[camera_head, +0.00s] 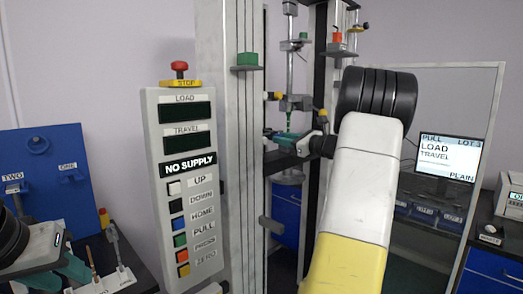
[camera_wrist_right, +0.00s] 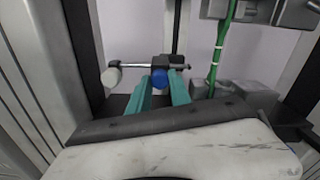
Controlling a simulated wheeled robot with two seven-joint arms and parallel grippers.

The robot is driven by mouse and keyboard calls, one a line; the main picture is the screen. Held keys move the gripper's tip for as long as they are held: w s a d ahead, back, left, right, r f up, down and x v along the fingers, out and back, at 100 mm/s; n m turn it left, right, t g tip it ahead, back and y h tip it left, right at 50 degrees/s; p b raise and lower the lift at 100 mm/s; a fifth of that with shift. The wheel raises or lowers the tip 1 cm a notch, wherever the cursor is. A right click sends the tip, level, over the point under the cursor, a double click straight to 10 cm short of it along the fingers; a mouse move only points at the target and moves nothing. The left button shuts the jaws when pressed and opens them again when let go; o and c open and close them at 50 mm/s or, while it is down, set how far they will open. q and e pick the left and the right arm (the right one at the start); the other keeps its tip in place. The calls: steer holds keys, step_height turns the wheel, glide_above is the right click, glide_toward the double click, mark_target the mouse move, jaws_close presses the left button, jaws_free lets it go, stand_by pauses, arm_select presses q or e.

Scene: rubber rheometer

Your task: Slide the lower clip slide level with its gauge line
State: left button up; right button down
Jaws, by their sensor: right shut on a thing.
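My right gripper (camera_head: 287,138) reaches into the test frame with teal fingers. In the right wrist view its fingers (camera_wrist_right: 162,88) are shut on a blue knob (camera_wrist_right: 160,78). The knob sits under a black clamp block on a thin horizontal rod (camera_wrist_right: 140,66) with a pale round end (camera_wrist_right: 111,77); this looks like the lower clip slide. My arm and fingers partly hide it in the head view. I cannot make out a gauge line, so its level against the slide cannot be told. My left gripper (camera_head: 72,268) is at the lower left, partly cut off, away from the frame.
A control panel (camera_head: 178,135) with a red stop button stands left of the frame's upright (camera_head: 215,150). A blue board (camera_head: 42,175) and a tool rack (camera_head: 110,280) are at the left. A monitor (camera_head: 449,156) is at the right. A green cord (camera_wrist_right: 219,50) hangs close to my right gripper.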

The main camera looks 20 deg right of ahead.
steer(key=shift+r, duration=0.5)
steer(key=c, duration=1.2)
jaws_free()
steer(key=v, duration=0.8)
steer(key=shift+f, duration=0.1)
